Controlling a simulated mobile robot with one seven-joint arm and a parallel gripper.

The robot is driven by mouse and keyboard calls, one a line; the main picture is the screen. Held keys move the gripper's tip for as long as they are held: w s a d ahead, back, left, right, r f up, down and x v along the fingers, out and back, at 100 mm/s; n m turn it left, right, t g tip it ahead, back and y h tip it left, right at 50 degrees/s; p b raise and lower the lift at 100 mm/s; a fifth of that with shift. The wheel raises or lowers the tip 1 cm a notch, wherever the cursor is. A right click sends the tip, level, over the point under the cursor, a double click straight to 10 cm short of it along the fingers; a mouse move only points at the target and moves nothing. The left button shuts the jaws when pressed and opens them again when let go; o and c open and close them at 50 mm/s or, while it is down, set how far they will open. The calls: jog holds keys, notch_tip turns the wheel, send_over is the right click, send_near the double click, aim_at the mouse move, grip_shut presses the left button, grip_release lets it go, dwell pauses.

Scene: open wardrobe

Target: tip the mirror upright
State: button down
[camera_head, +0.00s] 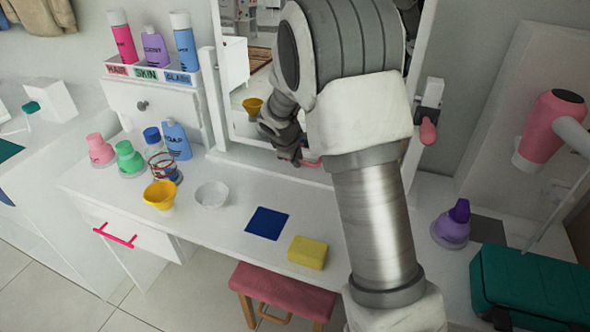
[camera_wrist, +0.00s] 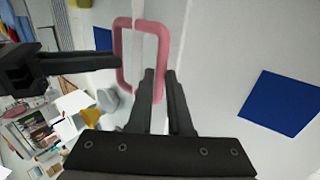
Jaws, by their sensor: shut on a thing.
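The mirror (camera_head: 247,78) is a tall pane in a white frame at the back of the white tabletop. My arm hides much of it in the head view. A pink handle (camera_wrist: 123,58) is at its lower edge, and my gripper (camera_wrist: 160,76) is shut on the handle's near bar. The wrist view also shows the mirror's glass on the left, reflecting the room and my gripper. A pink knob (camera_head: 428,131) sits on a bracket at the mirror's right side. The exact tilt of the pane cannot be told.
A blue square (camera_head: 267,223), a yellow sponge (camera_head: 307,252), a white bowl (camera_head: 212,195) and a yellow cup (camera_head: 160,195) sit on the tabletop before the mirror. Bottles stand at left.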

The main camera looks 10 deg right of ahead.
jog(key=shift+w+d+f+b, duration=0.1)
jog(key=shift+w+d+b, duration=0.1)
jog(key=shift+b, duration=0.15)
jog(key=c, duration=0.8)
grip_release()
jog(key=shift+c, duration=0.2)
jog(key=p+v, duration=0.3)
jog(key=v, duration=1.4)
jog(key=shift+s+a, duration=0.25)
jog(key=shift+s, duration=0.1)
